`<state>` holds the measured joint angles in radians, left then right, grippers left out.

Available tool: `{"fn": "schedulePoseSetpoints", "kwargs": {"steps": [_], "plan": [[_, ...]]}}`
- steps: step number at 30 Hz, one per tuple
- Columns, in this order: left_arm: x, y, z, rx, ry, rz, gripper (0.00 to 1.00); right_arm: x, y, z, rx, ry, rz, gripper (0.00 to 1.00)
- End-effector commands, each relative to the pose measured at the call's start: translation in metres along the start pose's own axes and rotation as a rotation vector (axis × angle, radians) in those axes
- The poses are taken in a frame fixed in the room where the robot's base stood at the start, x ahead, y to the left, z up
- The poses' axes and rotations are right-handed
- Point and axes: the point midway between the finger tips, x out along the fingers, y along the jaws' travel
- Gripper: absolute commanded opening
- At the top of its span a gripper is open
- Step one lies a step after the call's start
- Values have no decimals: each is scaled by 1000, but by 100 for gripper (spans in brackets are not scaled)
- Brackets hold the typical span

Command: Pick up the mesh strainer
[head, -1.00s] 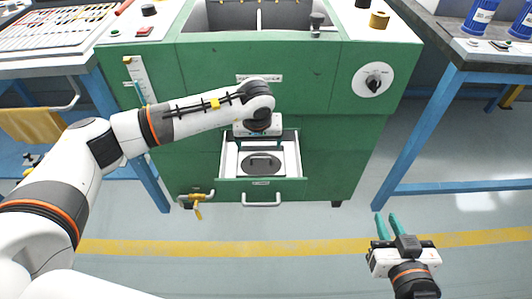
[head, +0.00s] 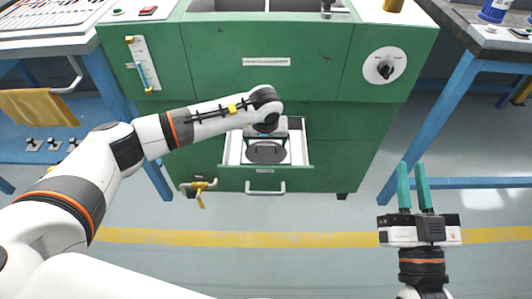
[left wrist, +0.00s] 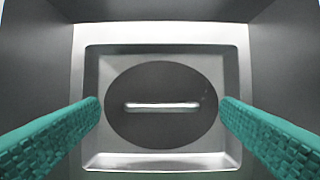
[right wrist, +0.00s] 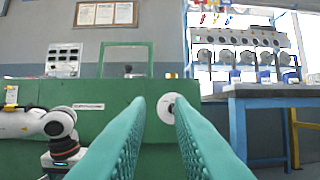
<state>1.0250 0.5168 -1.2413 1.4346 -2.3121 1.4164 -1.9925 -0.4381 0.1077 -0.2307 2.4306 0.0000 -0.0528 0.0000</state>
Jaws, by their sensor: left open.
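The mesh strainer appears as a dark round disc with a pale bar handle (left wrist: 160,107), lying flat in a square metal recess in the left wrist view. In the head view the disc (head: 267,153) lies inside the open drawer (head: 297,150) of the green bench. My left gripper (left wrist: 160,110) is open above it, with one teal finger on each side of the disc and the handle between them. Nothing is gripped. In the head view my left wrist hides the far part of the disc. My right gripper (head: 412,168) is open and empty, over the floor to the right.
The green bench (head: 270,75) stands around the drawer, with a round knob (head: 385,69) at right and a yellow-handled valve (head: 199,190) at lower left. A blue-legged table (head: 450,110) stands at right. Floor in front of the bench is clear.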

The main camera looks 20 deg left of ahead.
Motion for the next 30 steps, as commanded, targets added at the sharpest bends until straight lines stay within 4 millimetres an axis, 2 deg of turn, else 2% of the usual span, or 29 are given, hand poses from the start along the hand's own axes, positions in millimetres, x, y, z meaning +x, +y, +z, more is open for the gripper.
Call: {"fn": "schedulePoseSetpoints", "kwargs": {"steps": [1, 9, 19, 28, 30], "plan": [[9, -1, -2, -2, 1, 0, 87, -1, 1, 5, 2, -53, 3, 20], [31, -2, -2, -1, 0, 0, 87, -6, 6, 40, 12, -280, 13, 20], [34, -2, -2, -1, -1, 0, 87, -7, 6, 46, 13, -315, 14, 20], [34, -2, -2, -1, -1, 0, 39, -7, 6, 46, 13, -314, 14, 20], [33, -2, -1, -1, -1, -1, 36, -7, 6, 46, 13, -313, 14, 20]]}}
